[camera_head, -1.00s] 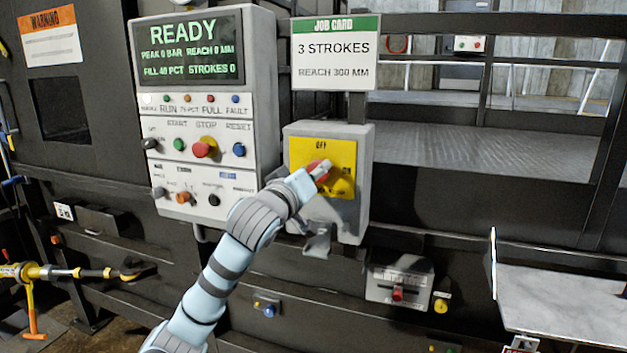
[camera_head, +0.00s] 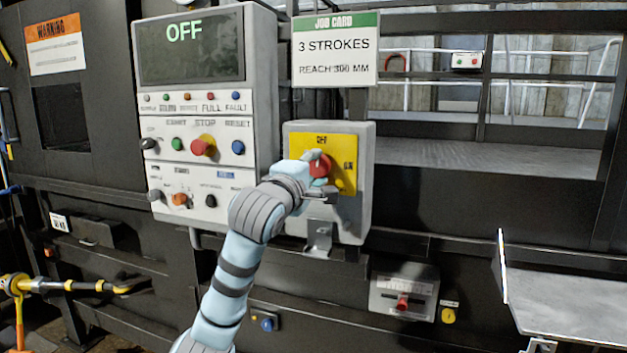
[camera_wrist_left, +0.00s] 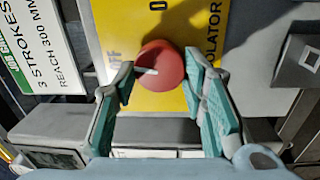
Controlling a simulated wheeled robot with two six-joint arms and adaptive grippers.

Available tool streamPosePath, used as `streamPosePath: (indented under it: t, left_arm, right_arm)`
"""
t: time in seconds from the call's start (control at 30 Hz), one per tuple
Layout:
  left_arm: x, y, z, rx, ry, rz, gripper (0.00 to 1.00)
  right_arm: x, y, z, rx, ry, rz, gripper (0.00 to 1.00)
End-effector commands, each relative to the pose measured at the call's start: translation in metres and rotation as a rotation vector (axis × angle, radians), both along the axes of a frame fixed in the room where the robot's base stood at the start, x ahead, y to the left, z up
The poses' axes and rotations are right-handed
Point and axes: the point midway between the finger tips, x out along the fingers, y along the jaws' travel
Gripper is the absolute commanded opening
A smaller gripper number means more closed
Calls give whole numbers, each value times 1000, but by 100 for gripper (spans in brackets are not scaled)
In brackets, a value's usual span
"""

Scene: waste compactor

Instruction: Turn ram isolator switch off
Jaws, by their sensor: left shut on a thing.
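The ram isolator switch is a grey box with a yellow plate (camera_head: 344,150) and a round red knob (camera_head: 320,166), right of the control panel. OFF is printed above the knob and ON to its right. My left gripper (camera_head: 316,173) is at the knob. In the left wrist view the red knob (camera_wrist_left: 162,68) sits between the two fingers of the left gripper (camera_wrist_left: 160,84), which is shut on it. The knob's white mark points left there, toward the OFF print. The gripper partly hides the knob in the head view. My right gripper is not in view.
The control panel (camera_head: 258,70) has a dark screen reading OFF, with buttons and knobs below. A job card (camera_head: 335,50) hangs above the switch box. A bracket (camera_head: 319,240) sticks out below it. A grey shelf (camera_head: 570,300) stands at the lower right.

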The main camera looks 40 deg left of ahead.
Motion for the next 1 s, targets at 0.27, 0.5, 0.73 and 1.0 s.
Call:
streamPosePath:
  t: [0.27,0.5,0.73,1.0]
  left_arm:
    - [0,0,-2,-142,-51,0,11]
    - [0,0,-1,-196,-68,1,11]
    - [0,0,-1,-204,-70,0,11]
    - [0,0,-1,-203,-70,0,51]
  right_arm:
    - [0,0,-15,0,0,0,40]
    - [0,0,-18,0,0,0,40]
    - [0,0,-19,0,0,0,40]
    - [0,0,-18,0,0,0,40]
